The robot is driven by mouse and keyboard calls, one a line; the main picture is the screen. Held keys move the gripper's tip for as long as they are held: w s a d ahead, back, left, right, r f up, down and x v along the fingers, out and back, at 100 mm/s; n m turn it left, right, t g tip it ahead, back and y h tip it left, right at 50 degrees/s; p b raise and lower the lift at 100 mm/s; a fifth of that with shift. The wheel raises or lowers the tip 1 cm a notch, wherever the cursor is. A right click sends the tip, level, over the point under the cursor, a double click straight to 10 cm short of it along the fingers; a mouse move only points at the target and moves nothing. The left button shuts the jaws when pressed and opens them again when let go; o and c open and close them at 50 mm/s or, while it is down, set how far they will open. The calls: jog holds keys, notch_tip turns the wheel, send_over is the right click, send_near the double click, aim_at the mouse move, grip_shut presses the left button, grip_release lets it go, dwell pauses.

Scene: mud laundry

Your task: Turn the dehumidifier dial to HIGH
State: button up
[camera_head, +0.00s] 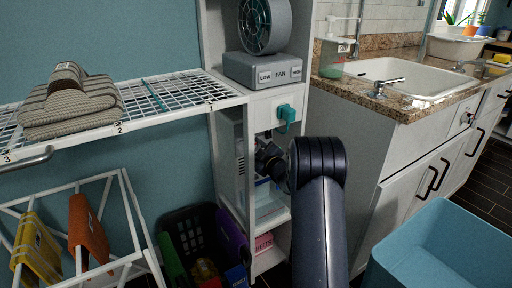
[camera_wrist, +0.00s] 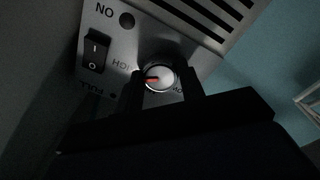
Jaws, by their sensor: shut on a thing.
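The dehumidifier panel (camera_wrist: 118,42) fills the upper middle of the wrist view, seen upside down and dim. Its round dial (camera_wrist: 161,72) has a pale face with a red mark pointing left in the picture, roughly toward the side of the HIGH lettering. The other label, at lower right, is partly hidden. My gripper (camera_wrist: 164,80) has one finger on each side of the dial and is shut on it. In the head view my gripper (camera_head: 268,158) reaches into the shelf bay beside the vented white dehumidifier (camera_head: 238,142); the dial is hidden there.
A black rocker switch (camera_wrist: 96,50) sits beside the dial. In the head view, a fan (camera_head: 265,70) stands above the bay and a teal knob (camera_head: 287,113) projects just over my arm. A wire rack (camera_head: 180,95) is left, the sink counter (camera_head: 400,103) right, a blue bin (camera_head: 440,250) lower right.

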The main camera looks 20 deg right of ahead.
jog(key=shift+m, duration=0.4)
jog(key=o, duration=1)
jog(key=shift+s, duration=0.1)
jog(key=s+d+p, duration=0.1)
jog(key=s+p, duration=0.1)
jog(key=s, duration=0.8)
jog(key=shift+s+d+f, duration=0.25)
jog(key=shift+d, duration=0.15)
jog(key=w+a+b, duration=0.2)
jog(key=w, duration=0.8)
jog(key=shift+w+r, duration=0.2)
jog(key=shift+w, duration=0.15)
